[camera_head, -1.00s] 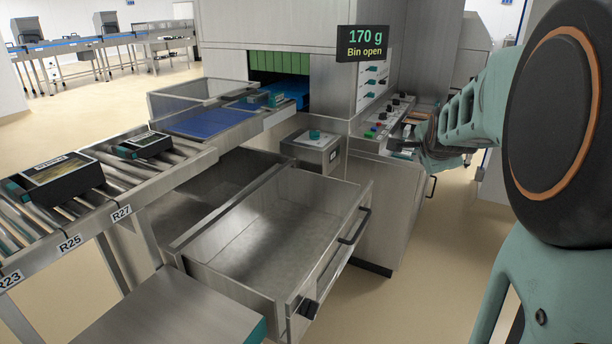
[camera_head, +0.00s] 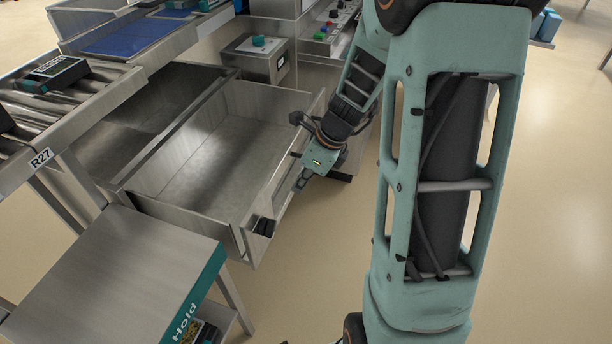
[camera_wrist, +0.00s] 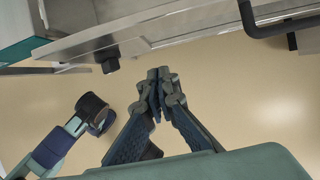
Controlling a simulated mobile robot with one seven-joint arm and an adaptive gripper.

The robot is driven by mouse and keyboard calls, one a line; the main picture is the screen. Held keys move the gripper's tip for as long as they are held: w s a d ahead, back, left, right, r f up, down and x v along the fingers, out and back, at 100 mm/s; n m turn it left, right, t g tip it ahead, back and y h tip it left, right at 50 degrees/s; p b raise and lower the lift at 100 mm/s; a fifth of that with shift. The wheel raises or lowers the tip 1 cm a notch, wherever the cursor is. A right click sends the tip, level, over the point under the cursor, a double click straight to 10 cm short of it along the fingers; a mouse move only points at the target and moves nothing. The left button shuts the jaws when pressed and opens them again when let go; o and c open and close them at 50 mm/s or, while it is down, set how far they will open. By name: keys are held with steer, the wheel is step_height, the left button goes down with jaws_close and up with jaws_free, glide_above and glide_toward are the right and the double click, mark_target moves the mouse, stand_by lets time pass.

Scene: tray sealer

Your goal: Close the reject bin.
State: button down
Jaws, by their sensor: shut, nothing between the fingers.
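The reject bin (camera_head: 220,150) is a steel drawer standing pulled out from under the conveyor, open at the top, with a bare floor inside. Its front panel faces right. A black block (camera_head: 262,226) sits at the panel's near end and also shows in the wrist view (camera_wrist: 108,62). A dark bar handle (camera_wrist: 285,25) shows at the upper right of the wrist view; my arm largely hides it in the head view. My gripper (camera_head: 302,182) is just outside the front panel. Its fingertips (camera_wrist: 160,75) are together, empty, and point toward the panel, apparently short of it.
A second open steel compartment (camera_head: 135,110) lies left of the bin. A roller conveyor (camera_head: 70,105) runs along the left. A steel table marked Hold (camera_head: 120,275) stands at the near left. Floor to the right is clear.

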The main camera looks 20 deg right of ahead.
steer(key=w+a, duration=0.1)
steer(key=w+a+f, duration=0.2)
steer(key=shift+a, duration=0.4)
steer(key=shift+r, duration=0.1)
